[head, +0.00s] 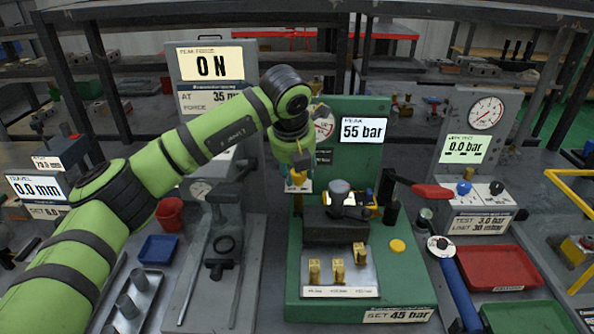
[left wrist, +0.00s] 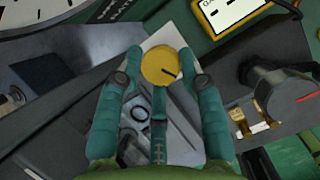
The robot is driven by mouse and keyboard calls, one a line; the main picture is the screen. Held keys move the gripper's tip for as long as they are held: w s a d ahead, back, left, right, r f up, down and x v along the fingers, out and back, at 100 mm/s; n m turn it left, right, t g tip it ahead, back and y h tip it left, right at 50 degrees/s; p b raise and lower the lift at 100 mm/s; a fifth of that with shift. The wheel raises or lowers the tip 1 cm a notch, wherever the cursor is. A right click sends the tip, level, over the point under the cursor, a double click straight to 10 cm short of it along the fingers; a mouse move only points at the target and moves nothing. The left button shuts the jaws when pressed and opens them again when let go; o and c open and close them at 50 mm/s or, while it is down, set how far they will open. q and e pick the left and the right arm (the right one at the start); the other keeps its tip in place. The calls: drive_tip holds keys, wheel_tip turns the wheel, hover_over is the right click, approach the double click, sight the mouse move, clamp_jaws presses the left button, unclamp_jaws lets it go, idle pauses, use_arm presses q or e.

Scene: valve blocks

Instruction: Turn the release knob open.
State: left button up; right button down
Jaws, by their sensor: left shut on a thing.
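In the head view, my left gripper (head: 298,168) reaches down to the left side of the green test stand (head: 365,152). The knob is mostly hidden there by the gripper. The display on the stand (head: 363,130) reads 55 bar. My right gripper is not in view.
The stand's green base carries several brass pieces (head: 338,272) and a yellow button (head: 397,246). A red-handled lever (head: 432,191) is at its right. A grey press (head: 222,245) stands to the left. Red (head: 497,267) and blue (head: 158,249) trays lie on either side.

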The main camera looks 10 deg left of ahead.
use_arm(q)
drive_tip(key=m, duration=0.1)
drive_tip(key=m+h, duration=0.1)
drive_tip(key=shift+w+a+r+m+b, duration=0.1)
drive_tip(key=shift+w+r+m+b, duration=0.1)
drive_tip(key=shift+m+b, duration=0.15)
drive_tip(key=shift+r+m+h, duration=0.15)
drive_tip(key=shift+m+h, duration=0.35)
drive_tip(key=shift+m, duration=0.75)
drive_tip(key=m+g+h+p, duration=0.1)
drive_tip(key=m, duration=0.2)
drive_tip(key=shift+a+m, duration=0.1)
drive_tip(key=shift+m, duration=0.2)
drive_tip(key=shift+w+m+g+h+p, duration=0.15)
drive_tip(key=shift+m+g+h+p, duration=0.4)
drive_tip(key=shift+m+p, duration=0.9)
drive_tip(key=shift+m+b, duration=0.3)
drive_tip(key=shift+m, duration=0.15)
drive_tip(key=o, duration=1)
drive_tip(key=shift+o, duration=0.5)
drive_tip(key=shift+f, duration=0.2)
